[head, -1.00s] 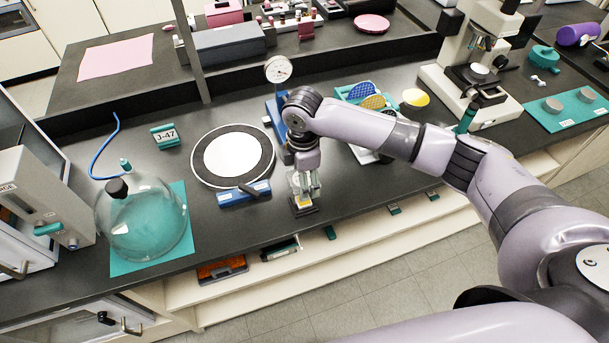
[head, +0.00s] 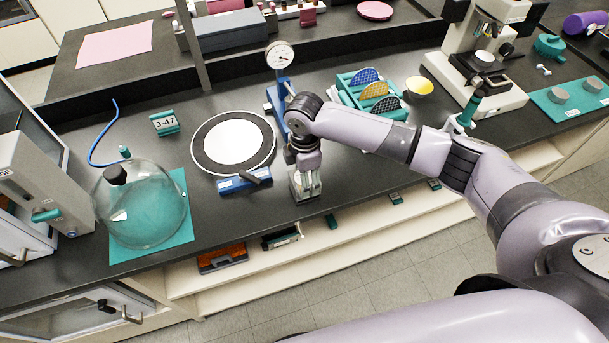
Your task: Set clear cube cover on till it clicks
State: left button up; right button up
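The clear cube cover (head: 296,184) is a small transparent box at the front middle of the bench. It sits at a small dark base (head: 305,200); whether it is fully seated cannot be told. My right gripper (head: 307,188) points straight down over it, with its fingers around the cover's sides and seemingly shut on it. The fingers and wrist hide much of the cover and what is inside. My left gripper is out of view.
A blue stand with a dial gauge (head: 281,57) rises close behind my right gripper. A round white plate with a dark ring (head: 233,143) and a glass dome (head: 140,205) lie left. A teal wafer rack (head: 350,100) and a microscope (head: 478,70) stand right. The bench's front edge is close.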

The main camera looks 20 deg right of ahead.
jog(key=shift+f, duration=0.5)
dwell(0.4)
jog(key=shift+f, duration=0.4)
jog(key=o, duration=1.8)
jog(key=shift+c, duration=0.2)
jog(key=shift+c, duration=0.4)
notch_tip(320, 180, up, 5)
jog(key=p, duration=0.4)
jog(key=shift+r+p, duration=0.15)
jog(key=shift+p, duration=0.25)
jog(key=shift+r+b, duration=0.2)
jog(key=shift+b, duration=0.15)
jog(key=shift+r, duration=0.65)
